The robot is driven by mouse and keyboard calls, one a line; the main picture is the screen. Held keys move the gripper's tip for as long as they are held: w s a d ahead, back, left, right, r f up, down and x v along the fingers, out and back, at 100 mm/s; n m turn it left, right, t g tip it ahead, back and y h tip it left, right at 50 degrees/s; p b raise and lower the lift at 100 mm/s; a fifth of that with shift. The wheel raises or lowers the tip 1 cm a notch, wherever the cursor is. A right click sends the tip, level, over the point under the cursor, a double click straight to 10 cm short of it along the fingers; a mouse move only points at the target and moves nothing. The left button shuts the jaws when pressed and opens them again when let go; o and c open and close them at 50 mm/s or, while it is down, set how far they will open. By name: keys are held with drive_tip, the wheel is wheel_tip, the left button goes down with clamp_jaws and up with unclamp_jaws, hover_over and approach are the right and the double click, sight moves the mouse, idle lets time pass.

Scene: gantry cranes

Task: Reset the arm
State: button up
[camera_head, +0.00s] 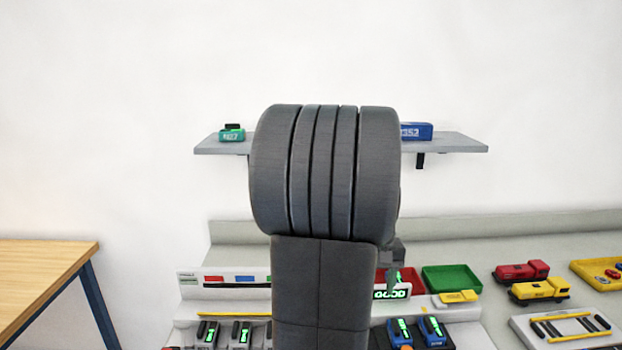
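My dark grey arm stands upright in the middle of the head view and covers much of the bench behind it. A small grey part of my gripper (393,262) shows at the right edge of the arm, above a display reading "GOOD". The fingers are mostly hidden, so I cannot tell if they are open or shut, or if they hold anything.
A grey wall shelf (455,142) carries a green device (232,133) and a blue device (417,131). The bench holds a green tray (452,279), a red truck (521,271), a yellow truck (540,290) and several handheld devices. A wooden table (40,275) stands left.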

drive_tip(key=f, duration=0.3)
drive_tip(key=s+f, duration=0.1)
drive_tip(key=f, duration=0.3)
drive_tip(key=s+f, duration=0.1)
drive_tip(key=f, duration=0.2)
drive_tip(key=shift+a+f+b, duration=0.15)
drive_tip(key=shift+a+b, duration=0.15)
drive_tip(key=shift+a, duration=0.05)
